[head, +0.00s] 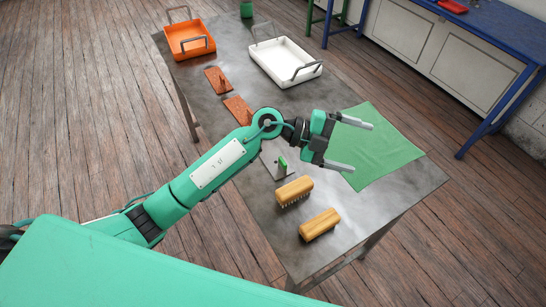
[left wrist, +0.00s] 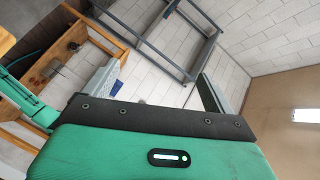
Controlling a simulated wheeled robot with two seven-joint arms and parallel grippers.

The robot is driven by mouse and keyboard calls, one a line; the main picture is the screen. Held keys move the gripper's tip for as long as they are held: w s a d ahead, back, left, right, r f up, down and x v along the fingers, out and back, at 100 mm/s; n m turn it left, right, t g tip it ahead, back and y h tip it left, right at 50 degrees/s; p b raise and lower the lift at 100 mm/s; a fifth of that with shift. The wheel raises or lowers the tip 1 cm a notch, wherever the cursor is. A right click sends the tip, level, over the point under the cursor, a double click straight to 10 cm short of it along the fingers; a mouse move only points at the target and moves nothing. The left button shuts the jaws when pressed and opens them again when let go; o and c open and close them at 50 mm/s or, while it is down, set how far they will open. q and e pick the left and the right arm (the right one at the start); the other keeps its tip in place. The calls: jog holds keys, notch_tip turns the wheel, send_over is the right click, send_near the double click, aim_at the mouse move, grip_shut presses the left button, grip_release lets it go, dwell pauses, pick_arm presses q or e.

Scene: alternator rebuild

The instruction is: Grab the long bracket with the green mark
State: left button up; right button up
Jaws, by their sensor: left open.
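A grey metal bracket (head: 273,159) with a green mark on its upright part lies on the metal table, just below my left forearm in the head view. The arm covers part of it. Two rust-brown brackets lie farther back, one nearer the arm (head: 238,110) and one farther (head: 217,80); I see no green on them. My left gripper (head: 359,147) is open and empty, to the right of the green-marked bracket and above the green cloth. Its two fingers also show apart in the left wrist view (left wrist: 157,88), with nothing between them. My right gripper is not in view.
Two wooden brushes, one nearer the bracket (head: 294,191) and one lower (head: 319,225), lie at the table's near end. The green cloth (head: 380,150) covers the right side. A white tray (head: 262,54) and an orange tray (head: 177,53) stand at the back.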

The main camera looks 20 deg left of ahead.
pick_arm(q)
notch_tip(320, 180, down, 4)
jog(key=w+a+g+y, duration=0.1)
jog(key=w+a+y, duration=0.1)
jog(key=y, duration=0.2)
jog(key=n+y+p, duration=0.3)
jog(key=y, duration=0.9)
send_over(273, 158)
jog(key=f, duration=1.1)
jog(key=shift+s+d, duration=0.25)
jog(key=shift+d, duration=0.1)
jog(key=shift+f, duration=0.25)
jog(key=f, duration=0.1)
jog(key=f+p, duration=0.2)
jog(key=f, duration=0.1)
jog(key=shift+w+a, duration=0.2)
jog(key=shift+a, duration=0.15)
jog(key=shift+f, duration=0.4)
jog(key=c, duration=1.6)
jog(key=shift+w+r, duration=0.1)
jog(key=shift+c, duration=0.6)
